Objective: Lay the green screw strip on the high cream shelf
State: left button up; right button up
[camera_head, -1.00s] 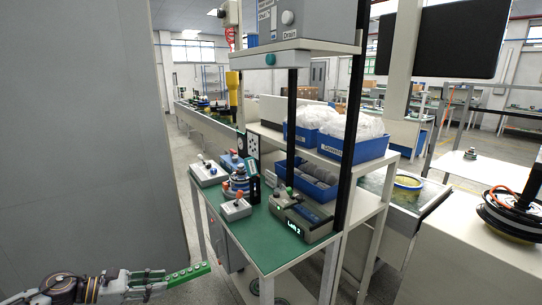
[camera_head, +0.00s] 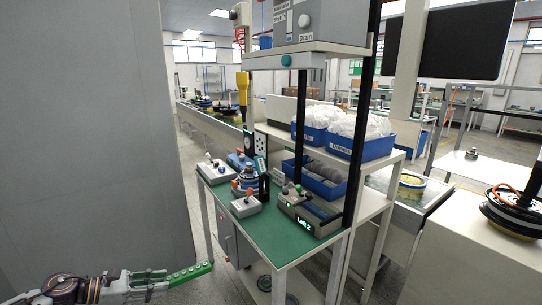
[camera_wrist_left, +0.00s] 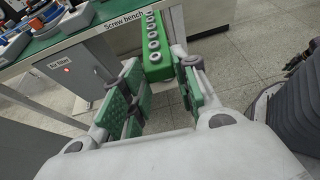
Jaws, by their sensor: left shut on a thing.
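The green screw strip (camera_head: 188,273) is in my left gripper (camera_head: 150,283) at the lower left of the head view, held out in front of the fingers. In the left wrist view the strip (camera_wrist_left: 155,48) has a row of several round screw heads along its top, and the gripper fingers (camera_wrist_left: 160,92) are on either side of its near end. A cream shelf (camera_head: 335,48) is high on the bench frame, bearing a grey box. A lower cream shelf (camera_head: 276,131) holds blue bins. The strip is well below and left of both shelves. My right gripper is not in view.
The green-topped bench (camera_head: 280,238) carries control boxes (camera_head: 246,205), a device with a lit display (camera_head: 306,216) and a blue bin (camera_head: 325,187). Dark uprights (camera_head: 359,150) stand at its front. A grey wall (camera_head: 85,140) fills the left. Open floor shows between wall and bench.

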aim_at(174, 284)
pick_arm(q)
jog(key=shift+w+d+f+n+t+y, duration=0.2)
jog(key=shift+w+d+f+n+t, duration=0.1)
jog(key=shift+d, duration=0.25)
jog(key=shift+w+d+f+n+t+y, duration=0.2)
jog(key=shift+w+d+f+n+t, duration=0.1)
jog(key=shift+d, duration=0.2)
jog(key=shift+w+d+f+n+t+y, duration=0.25)
jog(key=shift+d+n+t+y, duration=0.05)
jog(key=shift+d, duration=0.25)
jog(key=shift+w+d+f+n+t+y, duration=0.2)
jog(key=shift+d+f+n+t+y, duration=0.1)
jog(key=shift+d+n, duration=0.1)
jog(key=shift+w+d+f+n+t+y, duration=0.2)
jog(key=shift+d+f+n+t+y, duration=0.3)
jog(key=shift+d+n, duration=0.15)
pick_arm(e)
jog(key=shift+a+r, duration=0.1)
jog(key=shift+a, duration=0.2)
